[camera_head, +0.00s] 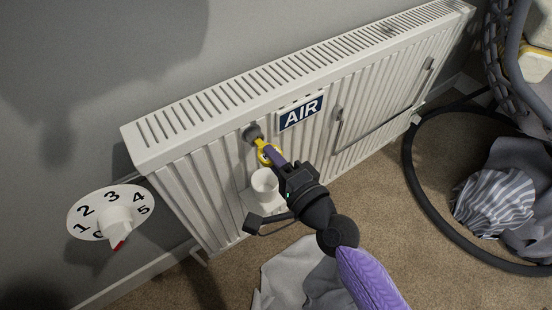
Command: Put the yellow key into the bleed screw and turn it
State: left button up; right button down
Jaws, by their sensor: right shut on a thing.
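The yellow key (264,151) is held in my right gripper (275,158), which is shut on it in front of the white radiator (205,167). The key points up and left at the grey bleed screw (252,132), high on the radiator's front near its left end. The key's tip meets the screw in the picture; I cannot tell whether it is seated inside. My right arm comes in from the bottom. My left gripper is not in view.
A blue AIR sign (301,113) is right of the screw. A white cup (265,185) sits below the key, beside my gripper. A numbered dial (110,212) is at the left. A black hoop (416,192), striped cloth (490,204) and grey cloth (300,275) lie on the carpet.

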jog(key=shift+w+a, duration=0.4)
jog(key=shift+w, duration=0.15)
jog(key=c, duration=0.5)
grip_release()
jog(key=shift+c, duration=0.2)
jog(key=v, duration=1)
